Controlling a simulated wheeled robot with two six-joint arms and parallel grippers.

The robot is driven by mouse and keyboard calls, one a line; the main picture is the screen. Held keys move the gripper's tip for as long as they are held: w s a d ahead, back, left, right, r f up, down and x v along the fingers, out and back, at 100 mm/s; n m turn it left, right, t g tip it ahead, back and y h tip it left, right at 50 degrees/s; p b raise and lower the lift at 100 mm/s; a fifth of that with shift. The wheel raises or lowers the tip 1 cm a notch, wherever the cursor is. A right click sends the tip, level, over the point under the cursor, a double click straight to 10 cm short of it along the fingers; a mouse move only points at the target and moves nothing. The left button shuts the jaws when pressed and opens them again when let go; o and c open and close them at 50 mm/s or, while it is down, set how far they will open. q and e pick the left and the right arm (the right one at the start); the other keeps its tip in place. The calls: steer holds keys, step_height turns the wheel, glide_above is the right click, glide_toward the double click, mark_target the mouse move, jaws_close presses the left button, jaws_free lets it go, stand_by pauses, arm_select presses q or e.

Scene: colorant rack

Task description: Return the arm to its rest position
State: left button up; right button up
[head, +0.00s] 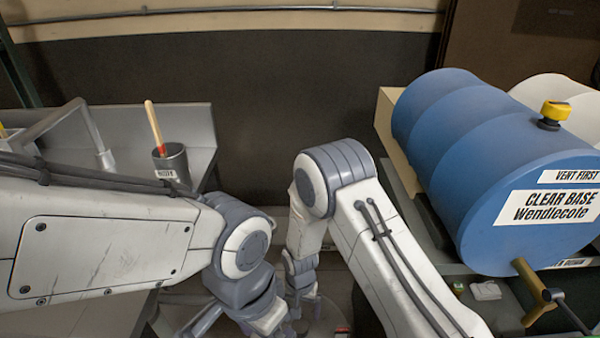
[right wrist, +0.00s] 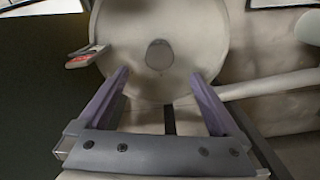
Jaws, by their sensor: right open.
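My right arm comes in from the lower right of the head view and bends down at its elbow, with its wrist low in the middle. In the right wrist view my right gripper (right wrist: 162,82) is open, its two purple fingers wide apart with nothing between them. A pale round surface with a dark oval hole lies beyond the fingers.
A blue drum (head: 440,150) labelled Clear Base, with a yellow cap (head: 555,111) and a brass tap (head: 530,287), lies on a rack at right. A grey cup (head: 171,166) holding a wooden-handled stick (head: 154,126) stands on the left bench. The dark wall behind is bare.

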mark_target(301, 326)
step_height(301, 326, down, 11)
steer(key=shift+f+b, duration=0.1)
steer(key=shift+b, duration=0.65)
steer(key=shift+r+n, duration=0.35)
steer(key=shift+n, duration=0.25)
steer(key=n, duration=0.5)
steer(key=shift+d, duration=0.1)
